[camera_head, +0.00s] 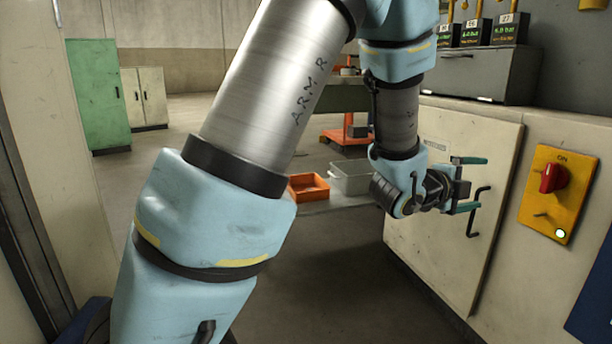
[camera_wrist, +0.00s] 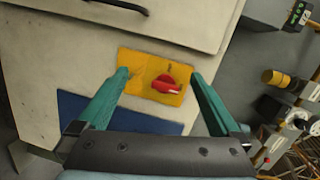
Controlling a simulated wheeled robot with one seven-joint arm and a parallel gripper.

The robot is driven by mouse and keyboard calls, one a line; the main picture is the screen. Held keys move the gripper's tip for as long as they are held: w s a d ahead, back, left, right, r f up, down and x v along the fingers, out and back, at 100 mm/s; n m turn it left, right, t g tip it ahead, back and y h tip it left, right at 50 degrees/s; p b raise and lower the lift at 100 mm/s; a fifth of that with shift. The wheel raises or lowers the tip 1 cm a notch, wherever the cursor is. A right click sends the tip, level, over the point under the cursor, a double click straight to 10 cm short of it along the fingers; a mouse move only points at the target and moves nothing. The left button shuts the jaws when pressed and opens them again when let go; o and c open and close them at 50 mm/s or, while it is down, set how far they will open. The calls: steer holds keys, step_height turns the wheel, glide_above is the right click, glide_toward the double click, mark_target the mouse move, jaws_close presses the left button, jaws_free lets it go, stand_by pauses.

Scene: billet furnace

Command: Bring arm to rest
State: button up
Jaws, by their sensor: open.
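My arm crosses the head view from the lower left to the upper middle and bends down to my gripper (camera_head: 470,183). My gripper has two green fingers set apart, with nothing between them. In the wrist view my gripper (camera_wrist: 160,85) is open, and its fingers frame a red rotary knob (camera_wrist: 166,83) on a yellow plate. In the head view the red knob (camera_head: 552,178) sits on the yellow plate (camera_head: 543,207) under the word ON, to the right of my gripper and apart from it. A small light glows at the plate's lower corner.
A cream cabinet (camera_head: 445,250) with a dark handle (camera_head: 476,215) stands close behind my gripper. A green cabinet (camera_head: 98,95) stands at the back left. Open floor lies between.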

steer(key=w+a+f+n+y+p, duration=0.1)
steer(key=w+a+n+y, duration=0.25)
steer(key=a+n, duration=0.4)
steer(key=w+a+f+n+t+y+p, duration=0.15)
steer(key=a+n+y, duration=0.25)
steer(key=a, duration=0.7)
steer(key=w+a+f+n+y+p, duration=0.15)
steer(key=w+a+n+y, duration=0.3)
steer(key=a, duration=0.55)
steer(key=s+a+n+g+y+p, duration=0.25)
steer(key=s+a+n+g, duration=0.35)
steer(key=s+a+n, duration=0.85)
step_height(320, 180, up, 37)
steer(key=a+m+p, duration=0.1)
steer(key=m+p, duration=0.1)
steer(key=p, duration=3.5)
steer(key=shift+w+a+p, duration=0.15)
steer(key=shift+w+p, duration=0.2)
steer(key=shift+w, duration=0.05)
steer(key=shift+g, duration=0.25)
